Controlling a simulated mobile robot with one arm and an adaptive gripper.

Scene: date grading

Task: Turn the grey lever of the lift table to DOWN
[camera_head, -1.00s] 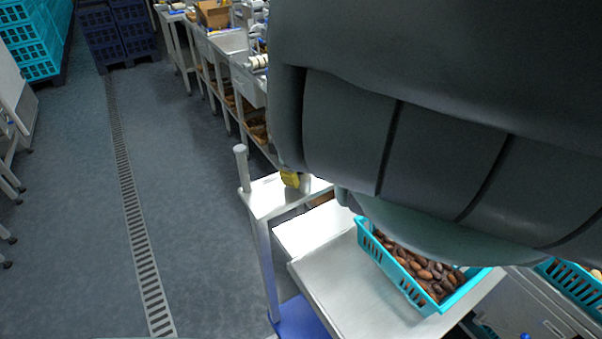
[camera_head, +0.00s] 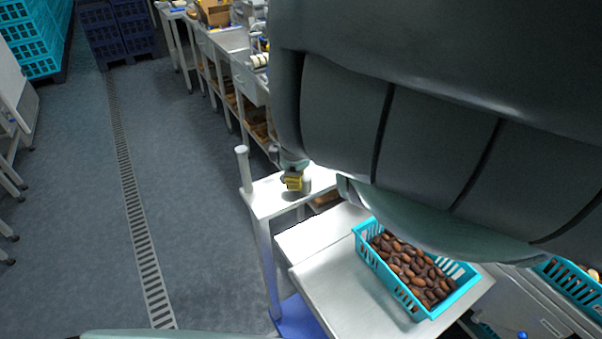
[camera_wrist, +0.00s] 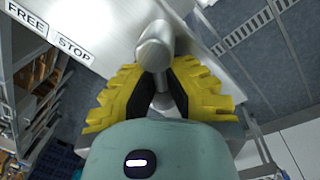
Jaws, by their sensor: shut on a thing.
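In the wrist view the grey lever (camera_wrist: 155,52) shows a rounded metal end between the yellow fingers of my gripper (camera_wrist: 160,88). The fingers are shut on it from both sides. It stands by a pale metal plate (camera_wrist: 110,18) with the labels FREE (camera_wrist: 28,18) and STOP (camera_wrist: 74,49). No DOWN label can be read. In the head view my gripper (camera_head: 292,182) is low over the small metal top (camera_head: 262,200) at the corner of the lift table (camera_head: 335,290); the lever itself cannot be made out there.
A turquoise crate of dates (camera_head: 428,318) stands on the lift table. A short upright post (camera_head: 243,168) rises at the left corner of the metal top. Workbenches (camera_head: 235,75) line the back. The floor (camera_head: 190,200) to the left is clear, with a drain grate (camera_head: 135,215).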

